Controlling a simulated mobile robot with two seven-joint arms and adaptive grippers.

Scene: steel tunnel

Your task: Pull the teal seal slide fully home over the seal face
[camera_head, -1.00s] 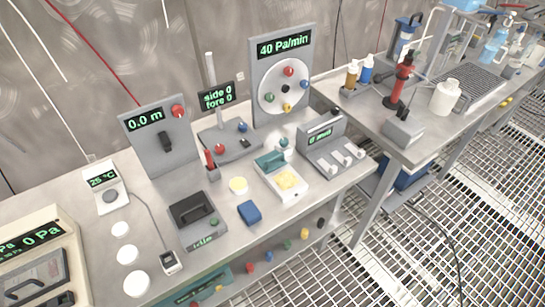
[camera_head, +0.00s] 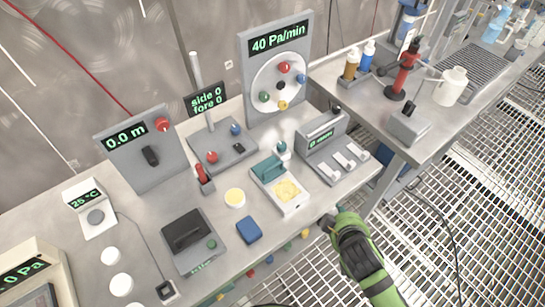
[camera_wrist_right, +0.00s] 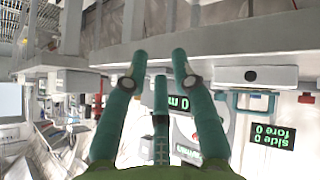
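The teal seal slide (camera_head: 268,167) sits at the back end of a small white tray-like fixture (camera_head: 296,204) on the bench. A teal bracket shape, which looks like the slide (camera_wrist_right: 256,102), shows right of the fingers there. My left gripper is not in view.
A grey unit with several white levers (camera_head: 339,154) stands right of the fixture. A red-handled tool (camera_head: 202,175) stands behind. Open grating floor (camera_head: 450,240) lies in front.

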